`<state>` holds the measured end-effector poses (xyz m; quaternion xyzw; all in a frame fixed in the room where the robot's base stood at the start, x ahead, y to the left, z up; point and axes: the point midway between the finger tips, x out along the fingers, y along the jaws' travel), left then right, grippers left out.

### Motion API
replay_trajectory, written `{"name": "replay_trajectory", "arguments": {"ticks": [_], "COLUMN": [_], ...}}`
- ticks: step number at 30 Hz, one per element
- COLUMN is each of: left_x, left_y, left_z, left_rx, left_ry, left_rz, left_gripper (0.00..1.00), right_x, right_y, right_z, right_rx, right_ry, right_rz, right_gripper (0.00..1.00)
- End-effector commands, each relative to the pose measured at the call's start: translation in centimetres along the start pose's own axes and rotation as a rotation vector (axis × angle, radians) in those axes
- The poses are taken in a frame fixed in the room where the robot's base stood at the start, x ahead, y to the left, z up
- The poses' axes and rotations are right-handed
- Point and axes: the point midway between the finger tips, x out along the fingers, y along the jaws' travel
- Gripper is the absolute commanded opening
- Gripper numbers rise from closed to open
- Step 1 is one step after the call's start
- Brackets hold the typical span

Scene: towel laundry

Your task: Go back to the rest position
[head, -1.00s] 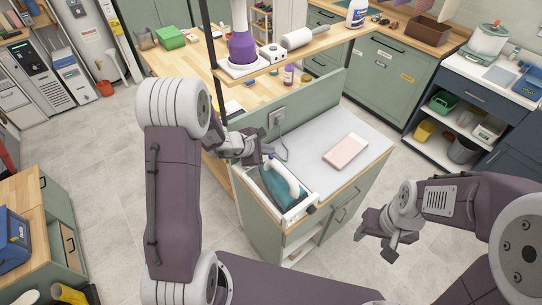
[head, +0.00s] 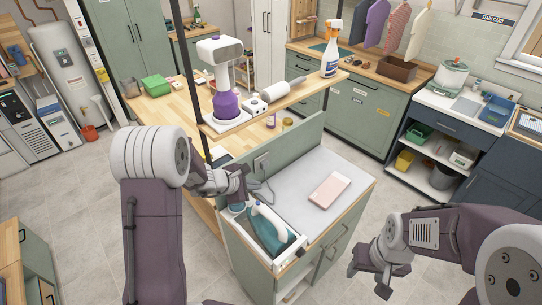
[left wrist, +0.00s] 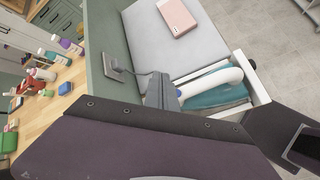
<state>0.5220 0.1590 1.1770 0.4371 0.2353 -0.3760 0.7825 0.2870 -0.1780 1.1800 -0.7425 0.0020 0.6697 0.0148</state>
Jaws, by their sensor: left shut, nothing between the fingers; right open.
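My left gripper (head: 238,184) is shut and empty, above the back left corner of the ironing cabinet, close to the iron but apart from it. The white and teal iron (head: 268,226) rests in the tray (head: 283,257) at the cabinet's left end. My right gripper (head: 372,272) is open and empty, over the floor to the right of the cabinet.
A wooden shelf (head: 290,99) holds a purple and white device (head: 226,92) and a spray bottle (head: 331,53). Floor is clear at right.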

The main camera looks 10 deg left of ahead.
Motion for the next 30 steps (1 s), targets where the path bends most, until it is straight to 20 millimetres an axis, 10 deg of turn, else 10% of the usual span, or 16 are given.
{"name": "replay_trajectory", "arguments": {"ticks": [8,13,21,30], "left_x": [2.2,1.4,-3.1,-6.2], "left_y": [-1.6,-11.1,-23.2,-24.6], "left_z": [1.8,3.5,-3.8,-9.1], "left_rx": [0.097,0.568,1.356,1.715], "left_ry": [-0.049,-0.098,-0.072,-0.041], "left_rz": [0.028,-0.168,-0.576,-0.806], "left_gripper": [0.0,0.0,0.0,0.0], "right_x": [5.2,10.1,13.5,13.0], "right_y": [0.1,0.2,0.3,0.2], "right_z": [0.5,1.1,1.4,1.3], "right_rx": [0.0,0.0,0.0,0.0], "right_ry": [0.0,-0.001,0.0,0.0], "right_rz": [0.0,0.0,0.0,0.0], "right_gripper": [0.55,0.55,0.55,0.55]}}
